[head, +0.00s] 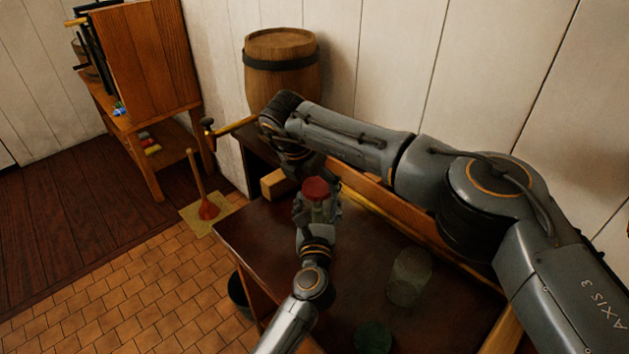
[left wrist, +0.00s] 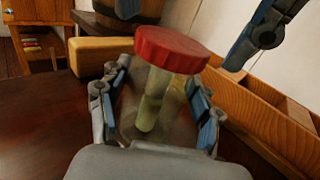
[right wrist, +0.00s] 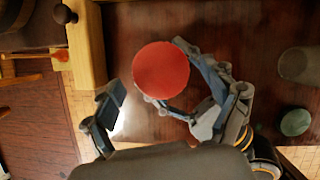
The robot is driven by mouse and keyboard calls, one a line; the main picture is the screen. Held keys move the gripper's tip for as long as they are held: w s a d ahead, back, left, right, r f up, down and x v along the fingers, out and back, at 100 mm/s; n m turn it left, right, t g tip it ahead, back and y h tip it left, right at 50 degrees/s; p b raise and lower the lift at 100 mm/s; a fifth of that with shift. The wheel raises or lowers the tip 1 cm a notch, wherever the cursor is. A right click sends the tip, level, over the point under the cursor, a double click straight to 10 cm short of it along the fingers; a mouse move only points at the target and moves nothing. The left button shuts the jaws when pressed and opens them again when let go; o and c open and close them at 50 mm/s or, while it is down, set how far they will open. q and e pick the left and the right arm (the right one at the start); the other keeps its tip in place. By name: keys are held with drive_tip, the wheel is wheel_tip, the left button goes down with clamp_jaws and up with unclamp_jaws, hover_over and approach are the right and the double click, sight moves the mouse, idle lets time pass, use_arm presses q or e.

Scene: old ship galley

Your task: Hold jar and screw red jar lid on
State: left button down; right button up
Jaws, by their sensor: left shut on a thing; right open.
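A clear jar with something pale yellow-green in it stands upright over the table (head: 262,232). The jar shows in the left wrist view (left wrist: 150,105), between the fingers of my left gripper (left wrist: 158,112), which is shut on it. The red lid (head: 316,187) sits on the jar's mouth; I cannot tell whether it is threaded. It shows large in the left wrist view (left wrist: 172,50) and from above in the right wrist view (right wrist: 161,69). My right gripper (right wrist: 165,110) is open above the lid, with its fingers apart on either side. My right arm partly hides the area behind.
An empty glass jar (head: 410,277) and a green lid (head: 373,337) are on the table's near right. A yellow wooden block (left wrist: 100,53) lies behind the held jar. A wooden rail (left wrist: 265,115) runs along the wall side. A barrel (head: 282,72) stands beyond.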

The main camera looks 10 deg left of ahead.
drive_tip(key=shift+r, duration=2.25)
drive_tip(key=o, duration=0.3)
drive_tip(key=shift+r, duration=0.1)
drive_tip(key=v, duration=1.1)
drive_tip(key=shift+r, duration=0.35)
drive_tip(key=shift+s, duration=0.15)
use_arm(q)
drive_tip(key=shift+c, duration=1)
unclamp_jaws()
